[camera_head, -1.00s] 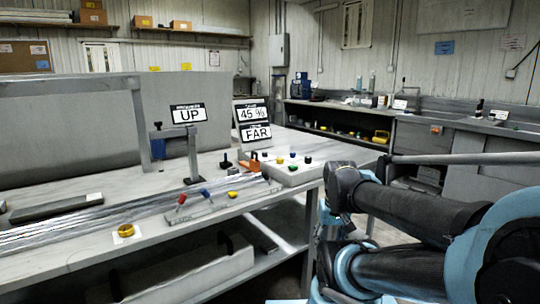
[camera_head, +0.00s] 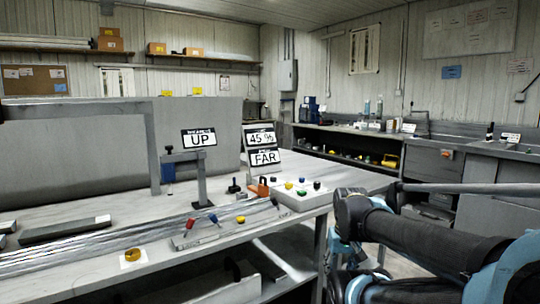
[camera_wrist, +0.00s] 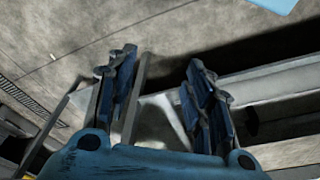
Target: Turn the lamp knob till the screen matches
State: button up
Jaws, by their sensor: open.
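In the head view, a screen (camera_head: 260,140) on the bench reads "45 %", with a sign (camera_head: 264,158) reading "FAR" below it. Another sign (camera_head: 198,138) reads "UP". A white control box (camera_head: 300,198) with several small coloured knobs stands at the bench's right end. A strip in front carries a red knob (camera_head: 190,223), a blue knob (camera_head: 213,218) and a yellow knob (camera_head: 240,219). I cannot tell which is the lamp knob. My gripper (camera_wrist: 160,75) shows in the wrist view, open and empty, with floor and bench framework behind it. It is out of the head view.
A yellow ring (camera_head: 132,255) sits on a white square at the bench's front. A grey post stand (camera_head: 202,185) rises behind the knob strip. My arm fills the lower right. Floor separates this bench from the right-hand counter (camera_head: 350,128).

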jog(key=shift+o, duration=0.3)
dwell(0.4)
notch_tip(320, 180, up, 31)
jog(key=n+g, duration=0.2)
jog(key=n, duration=0.8)
send_over(289, 183)
notch_tip(289, 183, down, 17)
jog(key=shift+a+f, duration=0.1)
jog(key=c, duration=1.1)
